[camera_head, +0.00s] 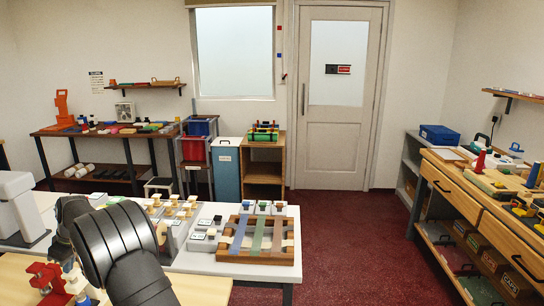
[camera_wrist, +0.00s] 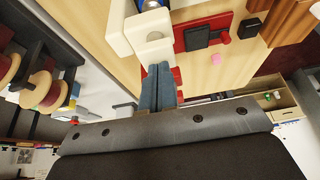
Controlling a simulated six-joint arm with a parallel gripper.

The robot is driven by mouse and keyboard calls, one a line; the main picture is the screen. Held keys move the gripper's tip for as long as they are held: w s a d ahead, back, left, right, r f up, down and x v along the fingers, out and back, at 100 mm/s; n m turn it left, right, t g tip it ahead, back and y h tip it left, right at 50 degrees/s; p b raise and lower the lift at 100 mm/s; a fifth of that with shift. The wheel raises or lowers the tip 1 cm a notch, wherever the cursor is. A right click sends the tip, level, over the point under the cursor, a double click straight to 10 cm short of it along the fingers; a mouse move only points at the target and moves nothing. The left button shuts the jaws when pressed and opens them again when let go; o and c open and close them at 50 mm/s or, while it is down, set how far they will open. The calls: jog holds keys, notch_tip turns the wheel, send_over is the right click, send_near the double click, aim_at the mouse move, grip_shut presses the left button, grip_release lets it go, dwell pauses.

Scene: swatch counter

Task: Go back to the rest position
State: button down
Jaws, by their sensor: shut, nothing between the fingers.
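My gripper (camera_wrist: 158,78) shows in the wrist view as two blue-grey fingers closed together, with nothing between them. The fingertips point toward a white block-like piece (camera_wrist: 150,22); I cannot tell whether they touch it. The dark housing of my wrist fills the lower part of that view. In the head view my dark arm crosses the lower left, over the near edge of the tables. My gripper cannot be made out there.
In the head view a white table (camera_head: 200,264) bears a wooden frame with coloured strips (camera_head: 262,237) and several small pieces. Red and blue pieces (camera_head: 50,283) stand at the lower left. A wooden workbench (camera_head: 471,193) is at the right. The dark red floor between is clear.

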jog(key=w+d+m+t, duration=0.1)
jog(key=w+d+m, duration=0.3)
jog(key=w+d, duration=0.5)
jog(key=shift+w+d+f+m, duration=0.2)
jog(key=shift+w+d+m, duration=0.15)
jog(key=shift+d, duration=1.1)
